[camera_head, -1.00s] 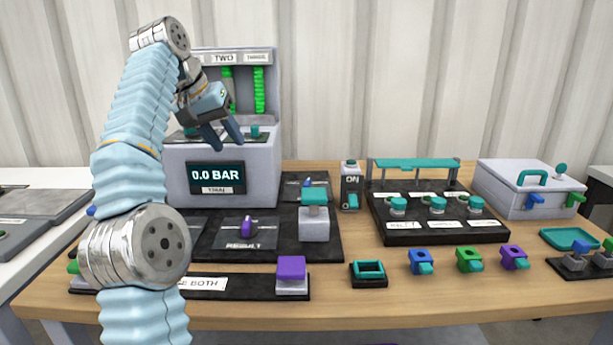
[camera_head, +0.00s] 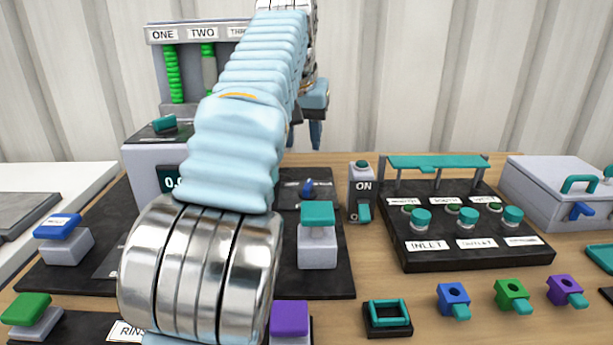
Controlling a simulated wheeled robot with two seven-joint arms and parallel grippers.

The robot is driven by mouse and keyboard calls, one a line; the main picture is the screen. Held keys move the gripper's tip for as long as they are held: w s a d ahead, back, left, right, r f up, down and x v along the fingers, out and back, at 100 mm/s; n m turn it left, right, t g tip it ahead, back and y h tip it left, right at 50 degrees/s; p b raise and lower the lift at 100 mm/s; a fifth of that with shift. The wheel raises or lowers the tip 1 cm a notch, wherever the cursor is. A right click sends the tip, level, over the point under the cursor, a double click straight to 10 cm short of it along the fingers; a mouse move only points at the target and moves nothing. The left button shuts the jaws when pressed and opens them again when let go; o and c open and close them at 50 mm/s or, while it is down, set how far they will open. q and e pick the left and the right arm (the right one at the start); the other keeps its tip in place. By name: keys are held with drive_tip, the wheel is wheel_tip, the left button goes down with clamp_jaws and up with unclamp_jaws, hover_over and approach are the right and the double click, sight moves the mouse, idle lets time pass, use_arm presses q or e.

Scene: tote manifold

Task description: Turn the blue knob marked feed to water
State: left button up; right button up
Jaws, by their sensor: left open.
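A small blue knob (camera_head: 308,188) stands on a black panel behind the teal block button. A white label lies beside it, too small to read and partly hidden by my arm. My left gripper (camera_head: 316,134) hangs fingers down, above and behind the blue knob in the picture, apart from it. Its jaws are open and nothing shows between them; my forearm hides part of the gripper. My right gripper is not in view.
A teal button on a white block (camera_head: 318,248) stands in front of the knob. A grey ON switch box (camera_head: 362,190) is to the right, then a black valve board (camera_head: 470,258).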

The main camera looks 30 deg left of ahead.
sight(308, 184)
use_arm(q)
drive_tip(key=x, duration=1.3)
